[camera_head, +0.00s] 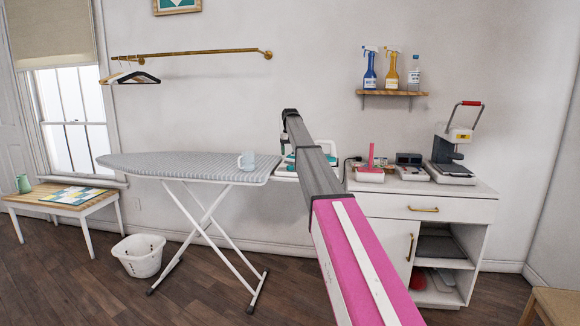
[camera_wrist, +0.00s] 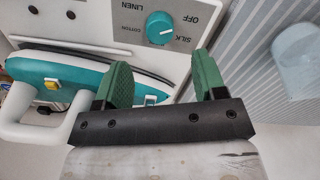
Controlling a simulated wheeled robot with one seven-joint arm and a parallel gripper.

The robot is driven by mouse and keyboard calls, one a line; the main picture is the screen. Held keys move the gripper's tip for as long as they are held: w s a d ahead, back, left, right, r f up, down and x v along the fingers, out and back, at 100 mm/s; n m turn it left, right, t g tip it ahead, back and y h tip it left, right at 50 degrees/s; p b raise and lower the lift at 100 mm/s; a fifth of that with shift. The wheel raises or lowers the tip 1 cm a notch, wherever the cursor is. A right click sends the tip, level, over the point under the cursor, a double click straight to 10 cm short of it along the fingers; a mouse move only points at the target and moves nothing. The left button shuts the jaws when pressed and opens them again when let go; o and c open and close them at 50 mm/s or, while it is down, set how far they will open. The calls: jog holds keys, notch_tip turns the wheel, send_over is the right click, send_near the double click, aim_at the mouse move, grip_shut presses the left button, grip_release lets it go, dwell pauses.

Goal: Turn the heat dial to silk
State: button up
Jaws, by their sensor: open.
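The teal round heat dial (camera_wrist: 159,28) sits on a white panel (camera_wrist: 105,18) in the wrist view. Upside-down labels OFF, SILK, COTTON and LINEN stand around it. A pale mark on the dial points to the right side, toward the OFF and SILK labels; I cannot tell exactly which. My gripper (camera_wrist: 161,72) is open, with two green fingers apart and nothing between them. The fingertips appear just below the dial in the picture, not around it.
A teal and white iron (camera_wrist: 85,72) lies left of the dial, close to my left finger. A white cabinet (camera_head: 378,205) stands at the right.

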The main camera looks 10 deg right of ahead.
aim_at(290, 168)
notch_tip(290, 168, down, 7)
jog(key=shift+f, duration=0.15)
jog(key=shift+c, duration=0.3)
jog(key=c, duration=0.9)
